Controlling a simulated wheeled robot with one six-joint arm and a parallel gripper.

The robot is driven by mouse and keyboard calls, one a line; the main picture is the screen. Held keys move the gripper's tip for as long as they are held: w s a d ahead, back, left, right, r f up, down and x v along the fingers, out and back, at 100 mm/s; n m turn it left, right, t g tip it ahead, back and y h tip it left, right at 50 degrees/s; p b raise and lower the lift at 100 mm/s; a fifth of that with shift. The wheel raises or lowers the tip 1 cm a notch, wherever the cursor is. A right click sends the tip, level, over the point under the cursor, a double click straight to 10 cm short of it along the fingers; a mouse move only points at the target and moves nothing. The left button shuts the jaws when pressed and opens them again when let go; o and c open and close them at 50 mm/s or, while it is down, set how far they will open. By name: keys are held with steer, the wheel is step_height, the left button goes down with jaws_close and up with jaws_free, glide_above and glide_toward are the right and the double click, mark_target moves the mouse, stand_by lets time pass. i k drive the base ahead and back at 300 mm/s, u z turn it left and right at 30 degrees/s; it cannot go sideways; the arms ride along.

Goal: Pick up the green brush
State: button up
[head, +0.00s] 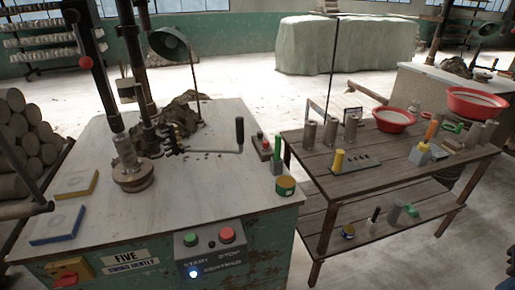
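An upright green-handled thing (278,150) stands at the right edge of the machine's worktop, just behind a small round tin with a yellow-green side (285,186). It looks like the green brush, but its bristles cannot be made out. Other small green things lie on the right table (453,127) and on its lower shelf (411,210); I cannot tell what they are. My gripper is not in view.
The worktop (230,185) carries a crank handle (239,135), a dark clay heap (182,112) and a small block with a red knob (265,147). The wooden table (340,180) holds grey cylinders (309,135), a yellow-handled tool (338,160) and red bowls (394,120). A gap separates worktop and table.

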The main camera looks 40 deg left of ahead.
mark_target(278, 137)
steer(key=u, duration=0.8)
steer(key=i, duration=0.8)
steer(key=u, duration=1.05)
steer(key=i, duration=0.7)
steer(key=u, duration=0.05)
